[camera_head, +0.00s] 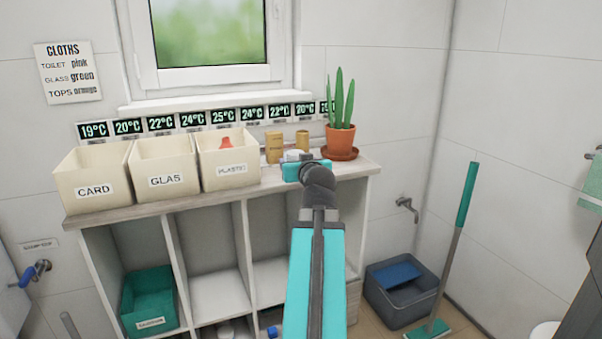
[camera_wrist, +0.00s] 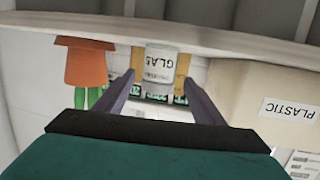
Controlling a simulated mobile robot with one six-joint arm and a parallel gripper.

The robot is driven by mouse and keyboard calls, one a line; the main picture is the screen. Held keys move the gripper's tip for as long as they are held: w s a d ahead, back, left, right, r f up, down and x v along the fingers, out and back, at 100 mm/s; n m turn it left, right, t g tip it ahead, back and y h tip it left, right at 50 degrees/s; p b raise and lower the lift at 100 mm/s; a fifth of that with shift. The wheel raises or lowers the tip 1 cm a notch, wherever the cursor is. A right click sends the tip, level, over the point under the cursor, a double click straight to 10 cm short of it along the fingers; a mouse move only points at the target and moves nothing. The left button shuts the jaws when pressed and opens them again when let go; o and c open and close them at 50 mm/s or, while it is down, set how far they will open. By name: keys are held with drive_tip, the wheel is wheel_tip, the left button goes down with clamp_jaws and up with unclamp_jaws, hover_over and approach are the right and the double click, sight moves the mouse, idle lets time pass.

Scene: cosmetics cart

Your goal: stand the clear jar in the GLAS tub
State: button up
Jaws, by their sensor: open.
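The GLAS tub (camera_head: 172,196) is a cream open bin on the shelf top, between the CARD and PLASTIC tubs; the part of its inside that shows looks empty. The clear jar (camera_wrist: 160,66) has a pale label and appears upside down in the wrist view, between my finger tips. In the head view a pale round top (camera_head: 293,155), likely the jar's, shows just beyond my wrist. My gripper (camera_wrist: 159,77) is open, its two fingers on either side of the jar with no clear contact. My own arm hides the fingers in the head view.
The CARD tub (camera_head: 92,208) and PLASTIC tub (camera_head: 230,182) flank it; PLASTIC holds something orange-red. A tan box (camera_head: 274,148) and a tan cylinder (camera_head: 302,140) stand close behind the jar. A potted plant (camera_head: 340,140) stands right of them, near the shelf top's right end.

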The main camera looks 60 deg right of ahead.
drive_tip(key=shift+s+a+f+b, duration=0.15)
drive_tip(key=shift+s+a+b, duration=0.2)
drive_tip(key=shift+b, duration=1.1)
drive_tip(key=shift+b+v, duration=0.3)
drive_tip(key=shift+v, duration=1.3)
drive_tip(key=shift+s+d, duration=0.1)
